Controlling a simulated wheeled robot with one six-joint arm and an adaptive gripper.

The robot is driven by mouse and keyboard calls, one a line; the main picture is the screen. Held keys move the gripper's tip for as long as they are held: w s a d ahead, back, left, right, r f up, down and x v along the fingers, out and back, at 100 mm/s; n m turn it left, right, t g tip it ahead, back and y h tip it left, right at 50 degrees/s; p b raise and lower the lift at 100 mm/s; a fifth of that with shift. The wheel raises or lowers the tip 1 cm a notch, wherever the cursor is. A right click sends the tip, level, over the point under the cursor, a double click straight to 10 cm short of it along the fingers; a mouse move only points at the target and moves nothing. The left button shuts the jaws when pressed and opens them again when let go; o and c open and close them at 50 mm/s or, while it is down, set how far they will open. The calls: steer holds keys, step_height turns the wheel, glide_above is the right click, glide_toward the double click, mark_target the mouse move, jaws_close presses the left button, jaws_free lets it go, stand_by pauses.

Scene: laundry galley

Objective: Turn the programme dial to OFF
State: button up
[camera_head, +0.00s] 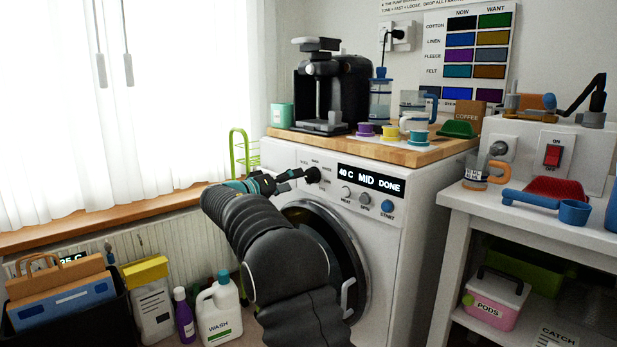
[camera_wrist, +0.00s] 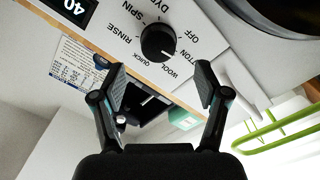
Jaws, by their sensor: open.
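The programme dial (camera_wrist: 158,42) is a round black knob on the white washing machine (camera_head: 388,222); it also shows in the head view (camera_head: 313,175). The wrist view shows labels around it, including OFF, WOOL, QUICK, RINSE and SPIN. In the head view my gripper (camera_head: 289,181) is just left of the dial.
The machine's display (camera_head: 371,180) reads "40 C MID DONE". Smaller knobs and a blue START button (camera_head: 387,206) sit below it. A coffee machine (camera_head: 330,85) and cups stand on the wooden top. A green rack (camera_head: 243,153) stands left of the machine; bottles stand on the floor.

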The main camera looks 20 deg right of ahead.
mark_target(308, 176)
steer(key=x, duration=0.6)
